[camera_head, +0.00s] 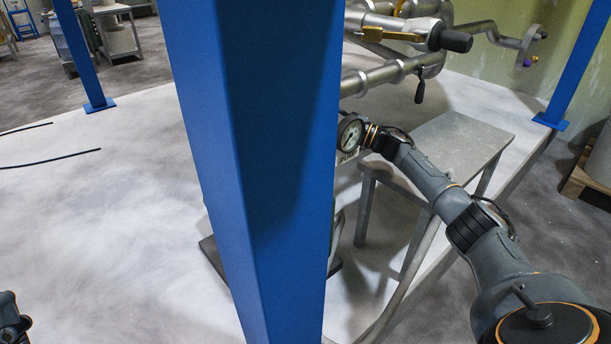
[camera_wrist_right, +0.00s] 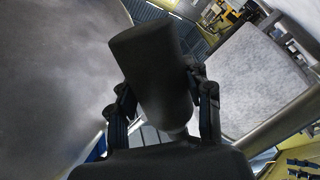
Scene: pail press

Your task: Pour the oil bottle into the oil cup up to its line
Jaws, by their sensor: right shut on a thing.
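In the right wrist view my right gripper (camera_wrist_right: 160,100) is shut on a dark, bottle-shaped thing, which I take to be the oil bottle (camera_wrist_right: 148,55). It is wide at one end and narrows between the fingers, and it looks tilted. In the head view my right arm reaches in from the right towards the blue post, and its gripper and the bottle are hidden there. I cannot make out the oil cup or its line in either view. A dark part of my left arm (camera_head: 10,320) shows at the lower left edge; its fingers cannot be made out.
A thick blue post (camera_head: 265,180) blocks the middle of the head view. A grey stool-like table (camera_head: 455,140) stands behind my right arm. A round dial gauge (camera_head: 350,133) and metal pipework with a black-gripped bar (camera_head: 455,41) are near it.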

